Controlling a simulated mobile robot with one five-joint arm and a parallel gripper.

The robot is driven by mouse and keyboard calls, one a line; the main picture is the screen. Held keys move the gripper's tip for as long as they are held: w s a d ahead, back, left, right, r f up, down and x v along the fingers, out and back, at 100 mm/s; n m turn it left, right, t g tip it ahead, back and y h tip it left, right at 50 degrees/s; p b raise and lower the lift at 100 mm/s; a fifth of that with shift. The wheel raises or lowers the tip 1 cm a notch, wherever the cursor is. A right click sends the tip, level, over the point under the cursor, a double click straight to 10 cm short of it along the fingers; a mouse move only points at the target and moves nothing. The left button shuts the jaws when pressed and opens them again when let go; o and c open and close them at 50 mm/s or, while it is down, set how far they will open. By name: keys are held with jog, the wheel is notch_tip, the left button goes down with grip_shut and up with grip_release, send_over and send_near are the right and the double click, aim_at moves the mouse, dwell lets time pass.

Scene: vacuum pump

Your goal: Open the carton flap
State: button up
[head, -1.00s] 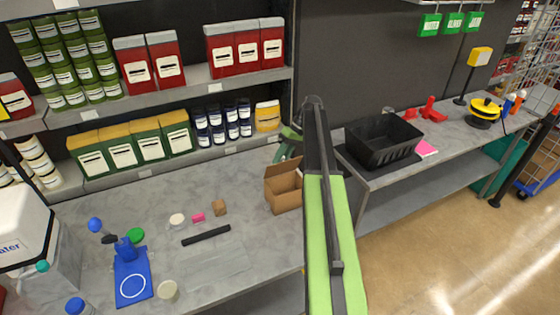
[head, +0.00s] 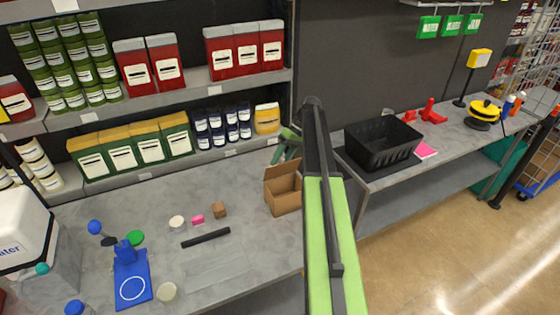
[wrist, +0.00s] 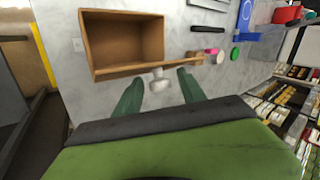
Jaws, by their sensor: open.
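The brown carton (head: 286,196) stands on the grey bench, left of my arm. In the wrist view the carton (wrist: 125,42) is open on top and looks empty inside. Its flap (head: 282,170) stands up at the back in the head view. In the wrist view the flap (wrist: 150,67) is seen nearly edge-on along the near side. My gripper (head: 285,157) is just behind the carton, partly hidden by my arm. In the wrist view my gripper (wrist: 158,86) has its green fingers apart, beside the flap.
A black bar (head: 206,237), small pink block (head: 198,219), brown block (head: 219,210) and blue stand (head: 131,277) lie left of the carton. Shelves with cartons and jars (head: 222,126) are behind. A black bin (head: 382,143) stands on the right bench.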

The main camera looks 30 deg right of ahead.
jog(key=p+v, duration=1.4)
jog(key=v, duration=0.3)
jog(key=shift+r+p, duration=0.15)
jog(key=shift+p, duration=0.15)
jog(key=shift+d, duration=0.1)
jog(key=shift+c, duration=0.5)
